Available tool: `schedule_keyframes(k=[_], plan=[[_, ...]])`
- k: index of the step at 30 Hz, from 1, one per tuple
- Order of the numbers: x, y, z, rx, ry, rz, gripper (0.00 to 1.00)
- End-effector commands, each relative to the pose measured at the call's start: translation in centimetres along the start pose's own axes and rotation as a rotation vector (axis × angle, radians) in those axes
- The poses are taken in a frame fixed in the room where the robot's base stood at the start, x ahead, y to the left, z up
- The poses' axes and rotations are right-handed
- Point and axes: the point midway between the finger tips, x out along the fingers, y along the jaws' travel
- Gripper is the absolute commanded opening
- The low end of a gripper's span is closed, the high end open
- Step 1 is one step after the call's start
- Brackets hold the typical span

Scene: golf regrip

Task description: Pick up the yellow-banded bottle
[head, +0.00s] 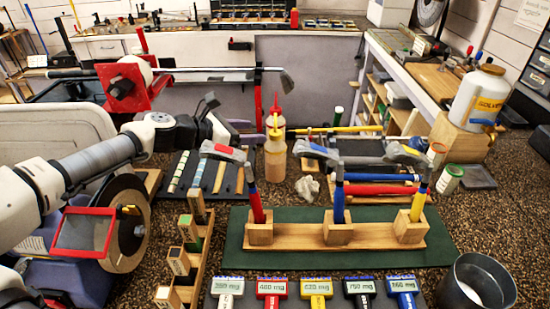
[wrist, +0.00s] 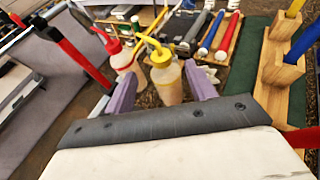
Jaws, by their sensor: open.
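The yellow-banded bottle (head: 275,160) is a pale squeeze bottle with a yellow collar and nozzle, upright behind the hammer rack in the head view. It also shows in the wrist view (wrist: 166,84), ahead of and between my fingers. A similar bottle with a red cap (wrist: 125,60) stands just behind it, to its left in the wrist view. In the head view its red nozzle (head: 275,104) shows above the yellow one. My gripper (wrist: 160,74) has two purple fingers spread apart, with nothing held. In the head view my gripper (head: 246,139) is left of the bottle.
Three hammers stand in a wooden rack (head: 290,237) on a green mat. A dark tool tray (head: 208,178) lies left of the bottle. Several coloured tools (head: 380,177) lie to its right. A solvent jug (head: 478,95) stands at far right. A metal cup (head: 477,285) is at front right.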

Motion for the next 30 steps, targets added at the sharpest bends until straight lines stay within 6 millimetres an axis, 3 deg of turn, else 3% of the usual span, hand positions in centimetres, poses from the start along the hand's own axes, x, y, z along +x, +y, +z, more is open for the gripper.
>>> schedule_keyframes(k=[3, 10, 18, 28, 30], plan=[[1.7, 0.0, 0.1, 0.001, -0.001, -0.002, 0.56], [3.6, 0.0, 0.1, 0.000, -0.002, -0.001, 0.56], [7.8, -0.1, 0.2, -0.001, -0.002, -0.002, 0.56], [8.4, 0.0, 0.1, -0.001, -0.003, 0.001, 0.56], [8.4, 0.0, 0.1, -0.001, -0.003, 0.001, 0.46]])
